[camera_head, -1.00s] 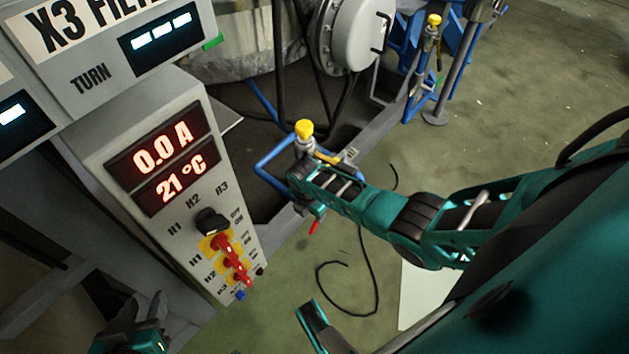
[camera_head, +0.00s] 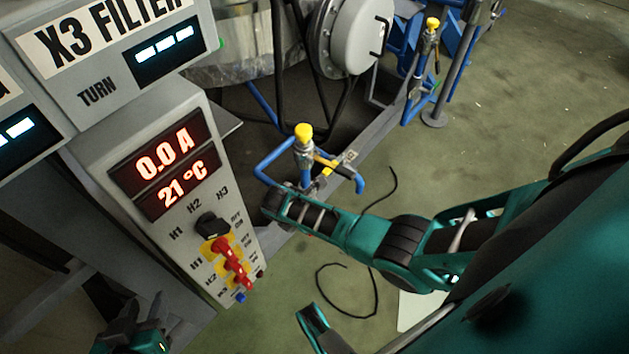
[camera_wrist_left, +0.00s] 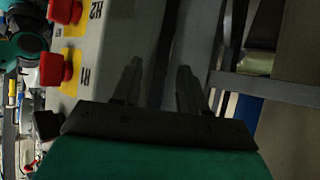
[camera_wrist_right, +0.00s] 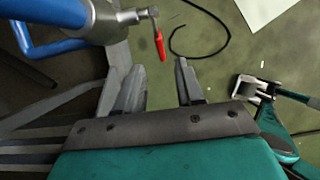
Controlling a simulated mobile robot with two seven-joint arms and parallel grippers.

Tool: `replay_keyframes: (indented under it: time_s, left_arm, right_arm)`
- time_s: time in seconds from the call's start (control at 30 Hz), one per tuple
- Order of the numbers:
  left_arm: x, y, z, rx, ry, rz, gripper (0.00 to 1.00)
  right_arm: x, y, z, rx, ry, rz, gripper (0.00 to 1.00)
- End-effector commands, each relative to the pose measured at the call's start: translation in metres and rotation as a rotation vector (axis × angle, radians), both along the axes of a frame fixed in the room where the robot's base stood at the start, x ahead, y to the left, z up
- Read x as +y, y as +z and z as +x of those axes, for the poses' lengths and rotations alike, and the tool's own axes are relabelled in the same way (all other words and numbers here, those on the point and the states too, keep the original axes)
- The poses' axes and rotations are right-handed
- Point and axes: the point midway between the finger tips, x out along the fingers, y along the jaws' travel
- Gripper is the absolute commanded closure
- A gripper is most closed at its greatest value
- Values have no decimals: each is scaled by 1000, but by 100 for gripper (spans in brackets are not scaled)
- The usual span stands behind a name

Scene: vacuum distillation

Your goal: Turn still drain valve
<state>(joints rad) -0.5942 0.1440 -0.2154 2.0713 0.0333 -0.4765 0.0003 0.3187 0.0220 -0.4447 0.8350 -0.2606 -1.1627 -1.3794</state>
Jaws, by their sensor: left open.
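The drain valve (camera_head: 304,146) has a yellow cap and blue pipe and stands low beside the frame, right of the control panel. Its yellow lever (camera_head: 326,162) shows in the head view. A red handle (camera_wrist_right: 160,46) on a metal stem shows in the right wrist view, just beyond my right gripper (camera_wrist_right: 158,68). That gripper is open, with nothing between its fingers; in the head view its fingers are hidden by the arm. My left gripper (camera_wrist_left: 160,68) is open and empty beside the control panel; it shows partly at the lower left of the head view.
The control panel (camera_head: 186,240), with red and black knobs, stands at left. A similar yellow-capped valve (camera_head: 432,24) is farther back. A black hose (camera_head: 345,310) and a white sheet (camera_head: 418,308) lie on the floor. Open floor (camera_head: 520,110) is at right.

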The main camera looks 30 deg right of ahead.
Motion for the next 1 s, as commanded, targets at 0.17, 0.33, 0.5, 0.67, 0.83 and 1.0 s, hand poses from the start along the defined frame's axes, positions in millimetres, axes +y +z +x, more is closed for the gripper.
replay_keyframes:
  time_s: [0.17, 0.33, 0.5, 0.67, 0.83, 1.0]
  left_arm:
    - [0, -35, -1, 7, -2, 2, 57]
    - [-2, -53, -2, 24, -9, 2, 57]
    - [-7, -48, 3, 10, -20, -8, 57]
    - [-10, -44, 6, 2, -27, -13, 57]
    - [-12, -44, 5, 8, -28, -14, 57]
    - [-12, -44, 6, 5, -27, -17, 57]
  right_arm:
    - [-14, -42, 5, 1, 1, 0, 63]
    - [-24, -67, 8, 0, 0, 0, 63]
    - [-31, -81, 11, 0, 0, 1, 63]
    - [-33, -86, 12, -1, 0, 1, 63]
    - [-34, -86, 12, 0, 0, 2, 63]
    - [-34, -85, 12, 0, 0, 2, 68]
